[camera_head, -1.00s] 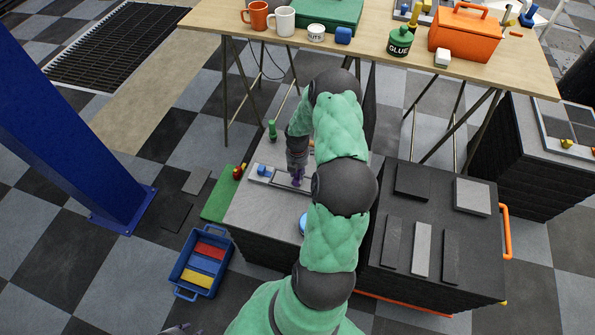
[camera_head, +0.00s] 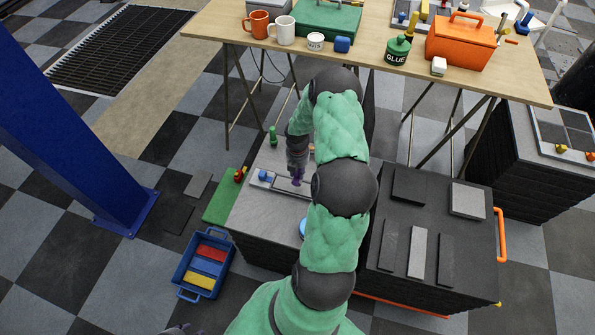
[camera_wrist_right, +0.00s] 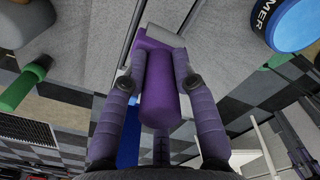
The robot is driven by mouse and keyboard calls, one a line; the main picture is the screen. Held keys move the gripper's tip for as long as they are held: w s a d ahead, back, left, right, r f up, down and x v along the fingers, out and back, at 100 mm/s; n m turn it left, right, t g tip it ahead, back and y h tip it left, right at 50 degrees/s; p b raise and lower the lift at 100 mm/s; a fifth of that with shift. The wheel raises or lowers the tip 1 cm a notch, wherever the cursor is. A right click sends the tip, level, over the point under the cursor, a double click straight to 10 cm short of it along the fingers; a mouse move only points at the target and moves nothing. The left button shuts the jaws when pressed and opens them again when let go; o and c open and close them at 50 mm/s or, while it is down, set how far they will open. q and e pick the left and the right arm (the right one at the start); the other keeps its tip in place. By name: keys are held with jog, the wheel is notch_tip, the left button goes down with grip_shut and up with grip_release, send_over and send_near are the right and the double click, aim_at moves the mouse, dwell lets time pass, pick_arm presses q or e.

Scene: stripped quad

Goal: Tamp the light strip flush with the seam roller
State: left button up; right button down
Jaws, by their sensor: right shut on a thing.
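My right gripper (camera_head: 297,174) is shut on a purple tool, which I take for the seam roller (camera_head: 298,182). In the right wrist view, the two fingers (camera_wrist_right: 160,90) close on either side of its purple handle (camera_wrist_right: 158,88). The tool is over a pale grey fixture (camera_head: 262,179) on the grey work block. A narrow light strip with dark edges (camera_head: 288,187) lies under it; I cannot tell whether the roller touches it. What may be my left gripper (camera_head: 180,329) shows only as a dark bit at the bottom edge.
A blue tin lid (camera_wrist_right: 296,22) sits right of the fixture. A green bottle-like piece (camera_head: 273,134) stands behind. A blue crate (camera_head: 183,283) with coloured strips is on the floor. A black block (camera_head: 398,281) bears loose dark and light plates at right. My arm hides much of the work block.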

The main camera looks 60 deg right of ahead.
jog(key=shift+r+p, duration=1.3)
jog(key=shift+r, duration=0.4)
